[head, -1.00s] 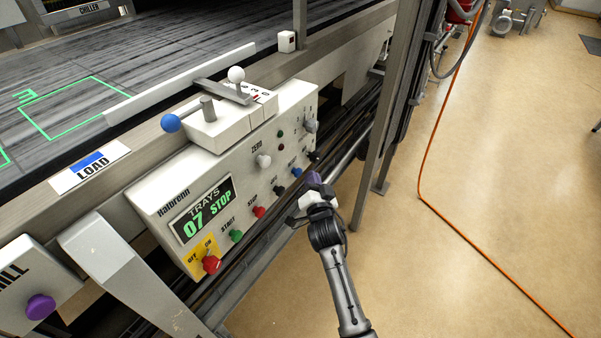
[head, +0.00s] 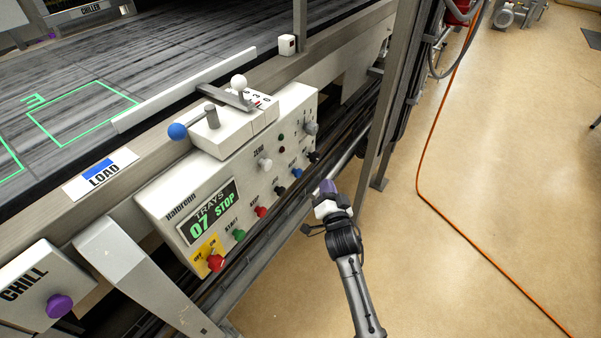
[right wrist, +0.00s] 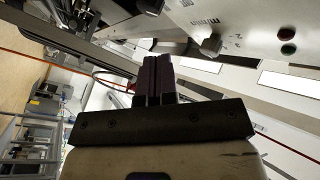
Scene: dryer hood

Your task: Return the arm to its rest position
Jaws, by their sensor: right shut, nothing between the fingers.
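My right gripper (head: 327,188) is in front of the lower right part of the white control box (head: 180,200), apart from it, over the floor. Its purple fingers are closed together with nothing between them. My right arm comes up from the bottom of the head view. The box display (head: 213,215) reads "TRAYS 07 STOP". My left gripper is not in view.
A purple button (head: 59,305) sits on the CHILL box at lower left. A steel post (head: 385,120) stands right of the box. An orange cable (head: 436,130) crosses the open floor.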

